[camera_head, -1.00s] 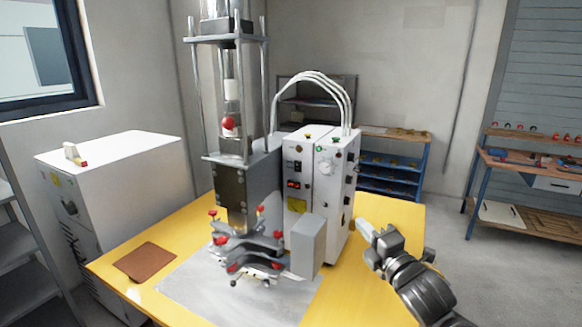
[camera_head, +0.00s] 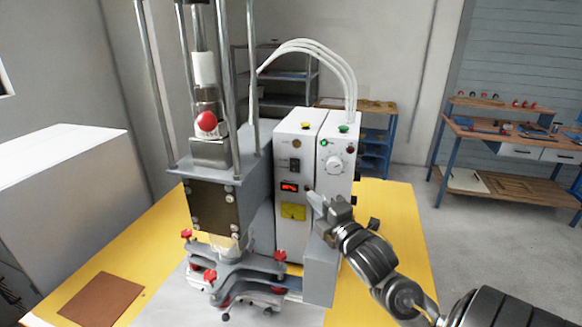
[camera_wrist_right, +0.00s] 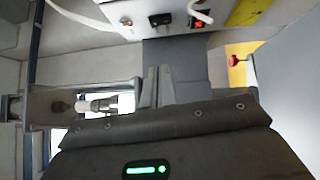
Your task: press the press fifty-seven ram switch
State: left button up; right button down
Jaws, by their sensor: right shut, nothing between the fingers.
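The press (camera_head: 215,205) stands on the yellow table, with a white control box (camera_head: 318,215) at its right side. The box front carries a black rocker switch (camera_head: 294,166), a red-lit display (camera_head: 290,187), a yellow label (camera_head: 293,211) and a round dial (camera_head: 334,166). No label is readable, so I cannot tell which control is the ram switch. My right gripper (camera_head: 314,198) is shut and empty, its tips in front of the box's face right of the display; contact is unclear. In the right wrist view the fingers (camera_wrist_right: 158,86) point toward the box (camera_wrist_right: 128,18). My left gripper is not in view.
Red-knobbed clamps (camera_head: 240,270) sit below the press head. A grey block (camera_head: 320,275) stands at the box's lower front. A brown pad (camera_head: 100,299) lies on the yellow table (camera_head: 405,225). White hoses (camera_head: 310,48) arch above the box. A white cabinet (camera_head: 60,195) stands left.

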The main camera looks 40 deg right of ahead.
jog(key=p, duration=0.3)
send_near(290, 163)
jog(key=s+a, duration=0.2)
jog(key=a, duration=0.1)
jog(key=w+d+p, duration=0.1)
jog(key=w, duration=0.1)
jog(key=w+d+p, duration=0.1)
jog(key=w, duration=0.2)
jog(key=w+d+p, duration=0.1)
jog(key=w+d, duration=0.1)
jog(key=shift+w+r, duration=0.15)
jog(key=shift+r, duration=0.1)
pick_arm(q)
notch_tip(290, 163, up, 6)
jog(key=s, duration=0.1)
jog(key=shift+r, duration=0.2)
pick_arm(e)
jog(key=shift+w, duration=0.1)
